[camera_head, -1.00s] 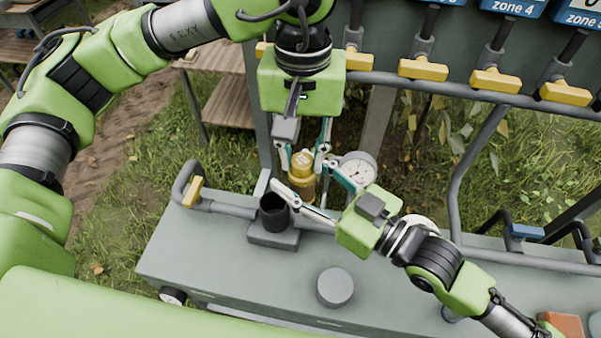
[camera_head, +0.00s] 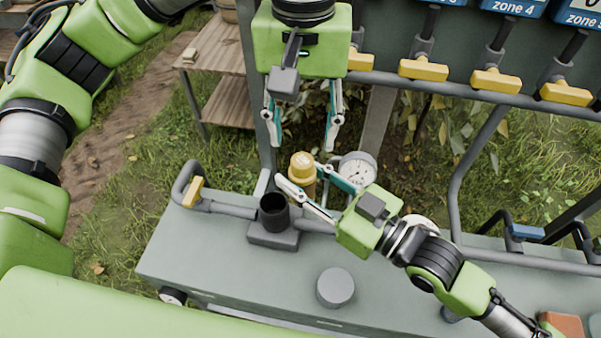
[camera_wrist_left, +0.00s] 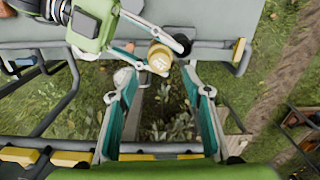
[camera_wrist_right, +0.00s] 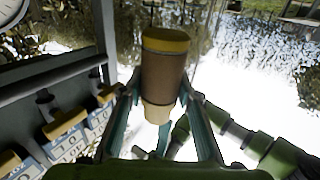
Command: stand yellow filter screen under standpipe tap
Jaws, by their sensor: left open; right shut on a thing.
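The yellow filter screen (camera_head: 302,165) is a short cylinder with yellow ends and a brown mesh middle; the mesh shows in the right wrist view (camera_wrist_right: 163,72). My right gripper (camera_head: 303,182) is shut on it, holding it near the bench's back edge. My left gripper (camera_head: 303,143) is open and empty, above and behind the screen and apart from it. The left wrist view shows the screen's round yellow end (camera_wrist_left: 159,58) beyond the open fingers. A curved grey pipe with a yellow handle (camera_head: 193,191) stands at the bench's left end; I cannot tell whether it is the standpipe tap.
A dark open cup on a grey block (camera_head: 272,236) stands just left of my right fingers. A round gauge (camera_head: 357,170) is close behind. A grey knob (camera_head: 335,287) sits on the bench (camera_head: 230,265). Yellow-handled valves (camera_head: 423,69) line the panel above.

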